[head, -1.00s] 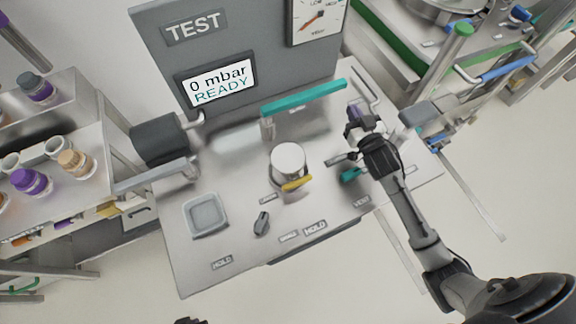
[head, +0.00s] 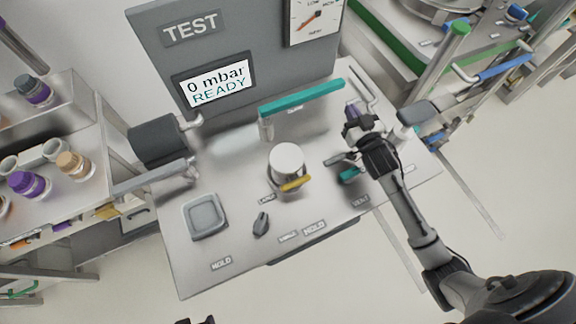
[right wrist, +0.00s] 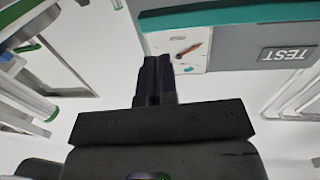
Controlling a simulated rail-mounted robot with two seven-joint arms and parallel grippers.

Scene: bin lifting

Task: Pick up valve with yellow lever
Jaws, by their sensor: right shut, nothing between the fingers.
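A short pale cylinder (head: 286,158) stands upright on the grey test bench, with a yellow lever (head: 296,184) at its front lower side. I take this to be the valve with the yellow lever. My right gripper (head: 355,110) is over the right part of the bench, to the right of the valve and apart from it. In the right wrist view its fingers (right wrist: 155,78) are together and empty, and the valve does not show. A small dark part at the bottom edge of the head view may be my left gripper (head: 196,320); its fingers cannot be made out.
A teal bar handle (head: 302,98) stands behind the valve, before the TEST panel (head: 225,60), whose screen reads "0 mbar READY". A square pad (head: 206,215) and black knob (head: 261,223) lie front left. A small teal handle (head: 350,173) is below my right gripper.

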